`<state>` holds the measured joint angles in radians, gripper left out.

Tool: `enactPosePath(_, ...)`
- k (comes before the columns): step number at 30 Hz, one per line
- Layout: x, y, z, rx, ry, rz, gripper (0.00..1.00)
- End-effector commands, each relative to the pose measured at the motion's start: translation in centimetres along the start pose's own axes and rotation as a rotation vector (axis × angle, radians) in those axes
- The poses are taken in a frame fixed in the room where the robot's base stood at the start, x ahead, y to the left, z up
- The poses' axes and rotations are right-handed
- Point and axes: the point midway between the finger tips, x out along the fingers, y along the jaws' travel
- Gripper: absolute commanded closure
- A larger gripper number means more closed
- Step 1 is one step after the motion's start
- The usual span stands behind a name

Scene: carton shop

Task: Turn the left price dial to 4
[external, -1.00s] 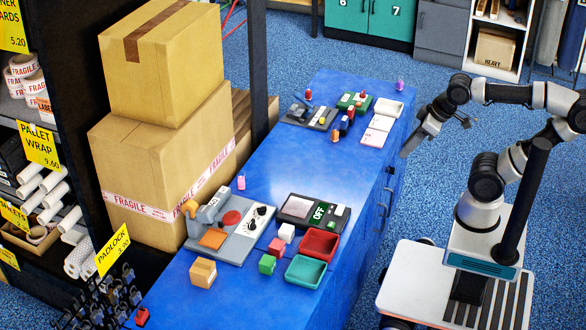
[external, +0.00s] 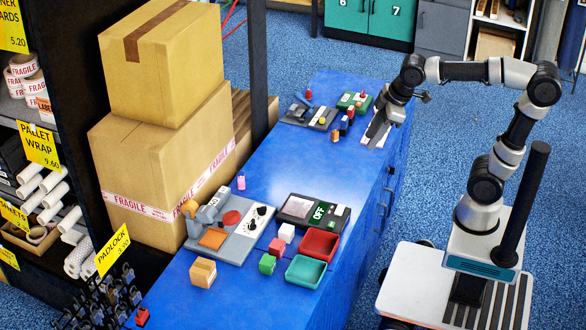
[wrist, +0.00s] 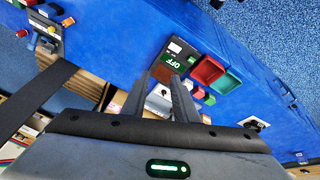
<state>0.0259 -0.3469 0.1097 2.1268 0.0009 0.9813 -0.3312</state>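The grey panel (external: 232,232) lies on the blue counter, with two black dials near its right edge. One dial (external: 252,225) is lower left and the other dial (external: 261,210) is upper right. Their markings are too small to read. In the wrist view part of the panel (wrist: 157,103) shows between the fingers, with a dark dial on it. My gripper (external: 376,138) is over the far part of the counter, well away from the panel. In the wrist view my gripper (wrist: 162,76) has its fingers apart and nothing between them.
A device reading OFF (external: 319,213), a red tray (external: 336,245) and a teal tray (external: 292,273) stand right of the panel. Small blocks and an orange-topped part sit close by. Stacked cartons (external: 150,150) rise behind. The mid-counter is mostly clear.

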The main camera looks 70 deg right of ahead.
Motion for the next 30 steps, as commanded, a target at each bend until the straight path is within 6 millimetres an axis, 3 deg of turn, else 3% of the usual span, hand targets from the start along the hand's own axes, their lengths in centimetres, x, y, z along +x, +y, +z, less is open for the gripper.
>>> enactPosePath(1,-0.2,0.3,-3.1,-0.083,-0.025,-0.022,0.73)
enactPosePath(6,2.0,0.3,-11.5,-0.367,-0.065,-0.115,0.73)
enactPosePath(11,5.8,-0.3,-18.3,-0.609,-0.061,-0.235,0.73)
enactPosePath(15,10.1,-0.9,-22.9,-0.792,-0.023,-0.353,0.73)
enactPosePath(19,14.2,-1.2,-25.7,-0.921,0.035,-0.451,0.73)
enactPosePath(24,18.2,-1.4,-27.3,-1.018,0.103,-0.531,0.73)
enactPosePath(30,20.1,-1.6,-27.5,-1.053,0.132,-0.557,0.73)
